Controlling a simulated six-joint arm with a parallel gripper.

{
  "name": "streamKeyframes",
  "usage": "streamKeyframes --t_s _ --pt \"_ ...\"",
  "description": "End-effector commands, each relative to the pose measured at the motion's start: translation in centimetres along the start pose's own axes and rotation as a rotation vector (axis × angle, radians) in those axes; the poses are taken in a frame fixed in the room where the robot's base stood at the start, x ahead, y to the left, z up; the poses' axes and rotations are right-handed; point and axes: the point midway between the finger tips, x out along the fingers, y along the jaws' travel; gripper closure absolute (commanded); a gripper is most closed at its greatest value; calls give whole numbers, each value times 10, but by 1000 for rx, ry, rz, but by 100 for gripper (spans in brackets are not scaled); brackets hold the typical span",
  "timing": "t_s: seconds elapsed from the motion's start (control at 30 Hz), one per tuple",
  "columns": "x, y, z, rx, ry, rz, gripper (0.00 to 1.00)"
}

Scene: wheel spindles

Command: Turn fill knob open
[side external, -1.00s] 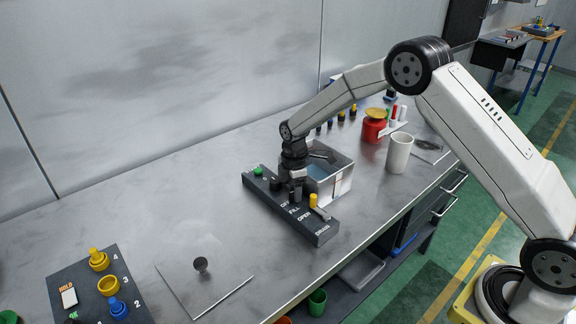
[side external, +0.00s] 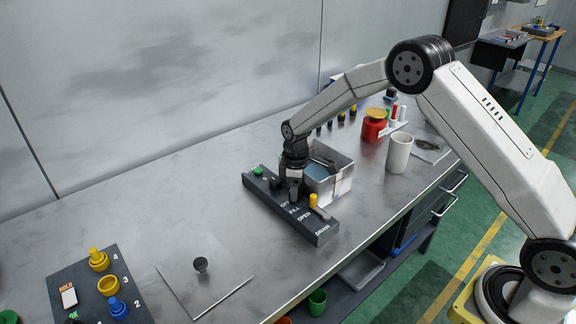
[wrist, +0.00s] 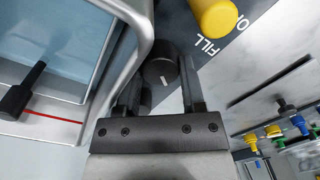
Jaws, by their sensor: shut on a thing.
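The fill knob (wrist: 159,70) is a black cylinder with a short white mark, seen in the wrist view beside the FILL lettering. My gripper (wrist: 162,80) has one finger on each side of it and is shut on it. In the side view my gripper (side external: 295,196) points down at the dark control panel (side external: 322,232), and the knob is hidden there by the fingers. The panel carries the words FILL, OPEN and DRAIN. A yellow knob (side external: 313,201) stands on it just right of my gripper; it also shows in the wrist view (wrist: 214,16).
A clear-walled tank (side external: 336,184) with bluish water and a red line stands right behind the panel, close to my gripper. A green button (side external: 258,171) is at the panel's left end. A white cup (side external: 399,153) and red container (side external: 374,127) stand farther right.

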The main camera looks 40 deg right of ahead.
Motion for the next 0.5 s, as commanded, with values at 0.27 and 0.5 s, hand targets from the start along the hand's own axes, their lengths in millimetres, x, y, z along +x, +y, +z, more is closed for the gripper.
streamKeyframes --t_s 0.27,0.5 --pt "0 0 0 -1 1 0 24" --pt "0 1 0 -1 1 2 14"
